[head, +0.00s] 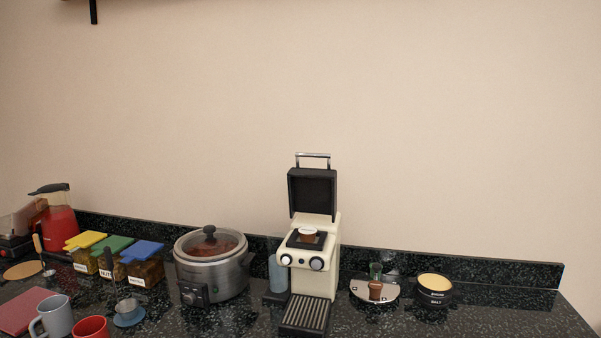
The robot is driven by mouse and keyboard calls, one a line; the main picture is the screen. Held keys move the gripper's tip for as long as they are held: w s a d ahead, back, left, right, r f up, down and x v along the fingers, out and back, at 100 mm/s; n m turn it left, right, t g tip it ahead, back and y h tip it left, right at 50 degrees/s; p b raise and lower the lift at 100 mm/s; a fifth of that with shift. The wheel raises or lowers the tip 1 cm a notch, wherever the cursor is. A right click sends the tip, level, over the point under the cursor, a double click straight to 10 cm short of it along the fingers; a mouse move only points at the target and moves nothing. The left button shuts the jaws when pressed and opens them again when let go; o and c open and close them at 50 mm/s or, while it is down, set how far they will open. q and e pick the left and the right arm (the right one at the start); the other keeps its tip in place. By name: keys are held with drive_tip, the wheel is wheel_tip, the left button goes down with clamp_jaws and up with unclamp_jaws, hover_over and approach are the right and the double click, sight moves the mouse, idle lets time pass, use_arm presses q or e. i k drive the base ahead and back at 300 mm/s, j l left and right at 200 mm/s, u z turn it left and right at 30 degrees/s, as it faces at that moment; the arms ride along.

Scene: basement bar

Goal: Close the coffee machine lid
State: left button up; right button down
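The cream coffee machine (317,281) stands on the dark counter, a little right of the middle in the head view. Its black lid (313,193) is open and stands upright at the back, with a metal handle (313,155) along its top edge. A small round brown and white item (307,235) sits in the open top of the machine. Two knobs are on the front, and a ribbed drip tray (305,314) is below. Neither of my grippers shows in this view.
A slow cooker (212,266) stands close on the machine's left. Spice boxes with coloured lids (142,252), a grey mug (54,316) and a red mug (91,327) are further left.

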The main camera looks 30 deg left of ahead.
sight(314, 190)
drive_tip(key=u, duration=1)
drive_tip(key=k+u, duration=0.2)
drive_tip(key=i+j, duration=0.05)
